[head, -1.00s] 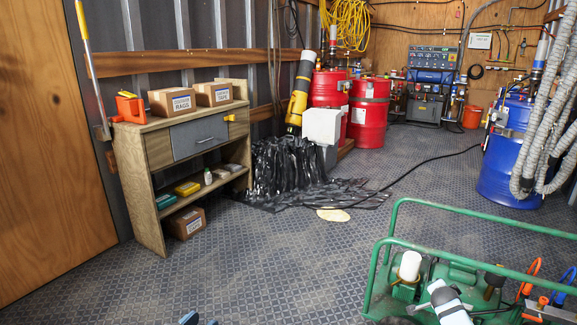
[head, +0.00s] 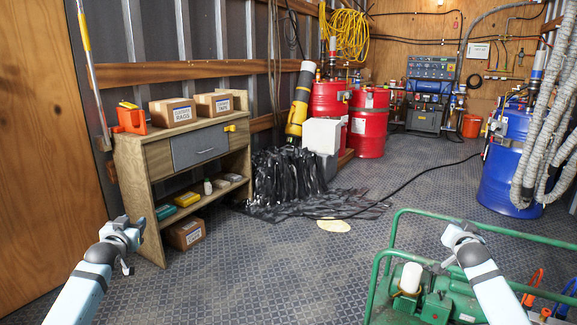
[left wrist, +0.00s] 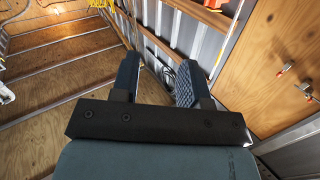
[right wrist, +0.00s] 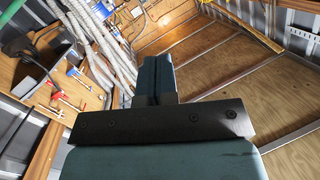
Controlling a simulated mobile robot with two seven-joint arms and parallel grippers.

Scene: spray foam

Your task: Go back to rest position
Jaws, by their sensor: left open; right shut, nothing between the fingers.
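My left gripper (head: 124,228) is raised at the lower left of the head view, in front of the wooden shelf unit. In the left wrist view its two fingers (left wrist: 160,75) stand apart with nothing between them. My right gripper (head: 456,238) is raised at the lower right of the head view, overlapping the green frame machine. In the right wrist view its fingers (right wrist: 154,75) are pressed together and empty. Both arms point up, so the wrist views look at the walls and ceiling.
The wooden shelf unit (head: 145,180) with boxes stands at left. The green-framed machine (head: 383,275) is at lower right. Blue (head: 505,175) and red drums (head: 368,130) stand farther back. Black plastic sheeting (head: 288,180) and a pale foam patch (head: 333,225) lie on the open floor.

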